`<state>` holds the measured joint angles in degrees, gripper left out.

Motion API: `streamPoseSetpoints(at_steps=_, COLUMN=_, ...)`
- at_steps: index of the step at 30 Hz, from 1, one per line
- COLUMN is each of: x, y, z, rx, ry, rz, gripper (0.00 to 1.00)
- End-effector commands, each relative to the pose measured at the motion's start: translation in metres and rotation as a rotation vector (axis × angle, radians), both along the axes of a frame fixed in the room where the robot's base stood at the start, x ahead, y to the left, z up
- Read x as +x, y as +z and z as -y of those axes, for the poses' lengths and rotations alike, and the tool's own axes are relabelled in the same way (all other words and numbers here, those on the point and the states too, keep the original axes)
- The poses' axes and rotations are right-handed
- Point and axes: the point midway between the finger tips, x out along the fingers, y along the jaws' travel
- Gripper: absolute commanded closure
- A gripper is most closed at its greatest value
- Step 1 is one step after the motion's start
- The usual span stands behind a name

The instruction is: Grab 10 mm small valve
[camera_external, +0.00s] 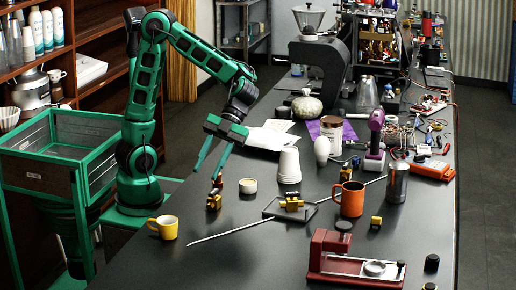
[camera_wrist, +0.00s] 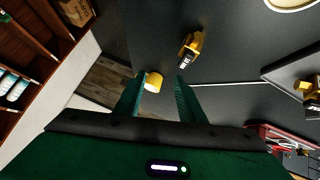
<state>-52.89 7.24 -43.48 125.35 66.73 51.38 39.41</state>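My gripper (camera_external: 207,174) is open and empty, with its green fingers pointing down over the left part of the black table. Its fingers also show in the wrist view (camera_wrist: 158,82). A brass-yellow valve with a dark part (camera_external: 213,202) stands just below the fingertips, near the right finger. In the wrist view this valve (camera_wrist: 191,45) lies beyond the fingertips, slightly right of the gap. Another brass valve (camera_external: 291,203) sits on a dark tray (camera_external: 271,209). A smaller yellow piece (camera_external: 376,222) lies right of the orange mug. No size marks are readable.
A yellow cup (camera_external: 167,227) stands left of the near valve. A long thin rod (camera_external: 232,231) crosses the table beside the tray. A white round container (camera_external: 248,186), stacked cups (camera_external: 289,166), the orange mug (camera_external: 349,199) and a red device (camera_external: 335,262) stand to the right.

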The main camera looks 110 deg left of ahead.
Motion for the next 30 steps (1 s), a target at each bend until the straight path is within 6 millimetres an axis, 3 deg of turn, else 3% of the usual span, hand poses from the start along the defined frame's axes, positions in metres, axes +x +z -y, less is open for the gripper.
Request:
streamPoseSetpoints(at_steps=6, x=0.016, y=0.025, z=-0.015, rx=-0.202, ry=-0.019, rz=0.097, gripper=0.64)
streamPoseSetpoints(at_steps=20, x=0.029, y=0.067, z=-0.041, rx=-0.438, ry=-0.025, rz=0.258, gripper=0.64)
streamPoseSetpoints(at_steps=30, x=0.028, y=0.001, z=-0.040, rx=-0.444, ry=-0.027, rz=0.256, gripper=0.64)
